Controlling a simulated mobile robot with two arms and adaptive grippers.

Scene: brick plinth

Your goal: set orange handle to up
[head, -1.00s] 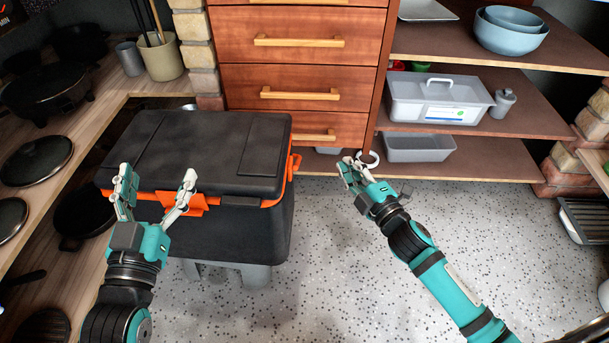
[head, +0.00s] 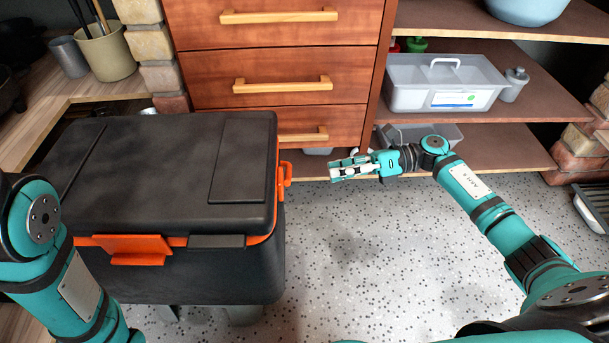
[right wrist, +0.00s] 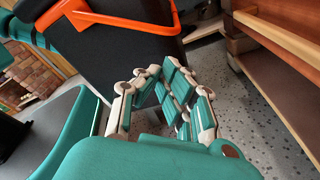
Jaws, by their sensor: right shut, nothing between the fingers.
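The black box has a dark lid (head: 150,150) and orange trim. An orange handle (head: 286,174) is on the box's right side in the head view. An orange bar (right wrist: 112,22) crosses the black box wall in the right wrist view. An orange latch (head: 135,249) sits on the front. My right gripper (head: 335,170) is shut and empty, to the right of the side handle and apart from it, its fingers pointing left. Its fingers also show in the right wrist view (right wrist: 161,74). My left arm shows at the left edge, but its gripper is not visible.
A wooden drawer unit (head: 285,68) stands behind the box. A counter lies at left. The speckled floor (head: 370,270) right of the box is clear.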

